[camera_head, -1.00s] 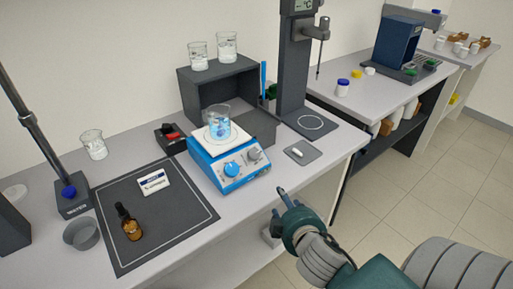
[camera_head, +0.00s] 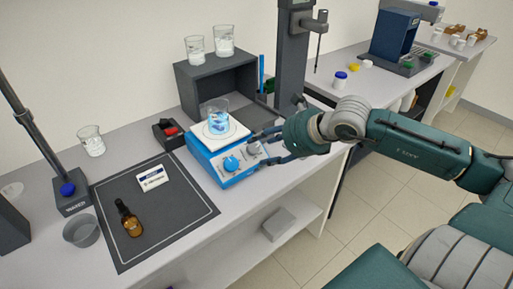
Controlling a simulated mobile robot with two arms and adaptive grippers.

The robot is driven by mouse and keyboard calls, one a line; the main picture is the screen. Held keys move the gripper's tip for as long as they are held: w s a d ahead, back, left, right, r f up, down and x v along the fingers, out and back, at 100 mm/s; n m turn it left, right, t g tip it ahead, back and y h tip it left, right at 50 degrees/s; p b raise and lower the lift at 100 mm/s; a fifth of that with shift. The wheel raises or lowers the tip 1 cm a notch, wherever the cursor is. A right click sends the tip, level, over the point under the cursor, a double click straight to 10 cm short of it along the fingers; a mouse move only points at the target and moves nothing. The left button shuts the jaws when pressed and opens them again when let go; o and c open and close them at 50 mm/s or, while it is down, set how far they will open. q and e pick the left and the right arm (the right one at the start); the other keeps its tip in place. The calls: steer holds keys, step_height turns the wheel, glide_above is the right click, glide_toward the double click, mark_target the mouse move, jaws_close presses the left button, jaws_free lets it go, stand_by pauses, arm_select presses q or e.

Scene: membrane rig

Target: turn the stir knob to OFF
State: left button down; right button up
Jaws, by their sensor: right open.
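The blue stirrer hotplate (camera_head: 215,167) stands on the bench with a beaker of blue liquid (camera_head: 217,118) on its white top. Its front carries a blue knob (camera_head: 231,164) on the left and a grey knob (camera_head: 253,149) on the right. The labels are too small to read, so I cannot tell which is the stir knob or its setting. My right gripper (camera_head: 266,149) comes in from the right, open, its fingers pointing left just beside the grey knob. I cannot tell if they touch it. My left gripper is not in view.
A dark mat (camera_head: 183,215) with a brown dropper bottle (camera_head: 129,219) and a white labelled box (camera_head: 152,178) lies left of the hotplate. A dark open shelf box (camera_head: 196,93) stands behind it, and a tall dark column (camera_head: 292,60) stands behind my right gripper.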

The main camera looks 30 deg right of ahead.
mark_target(255, 149)
steer(key=shift+h, duration=0.7)
steer(key=w+f+p, duration=0.1)
steer(key=w+f, duration=0.1)
steer(key=w+d+f+p, duration=0.1)
steer(key=w+f, duration=0.1)
steer(key=w, duration=0.1)
steer(key=w+d+f+p, duration=0.1)
steer(key=w+f, duration=0.1)
steer(key=shift+w+f+p, duration=0.15)
steer(key=shift+f+p, duration=0.15)
steer(key=shift+p, duration=0.1)
steer(key=shift+w+f, duration=0.2)
steer(key=shift+f, duration=0.1)
steer(key=shift+c, duration=0.3)
steer(key=c, duration=1)
steer(key=shift+f, duration=0.1)
steer(key=shift+c, duration=0.4)
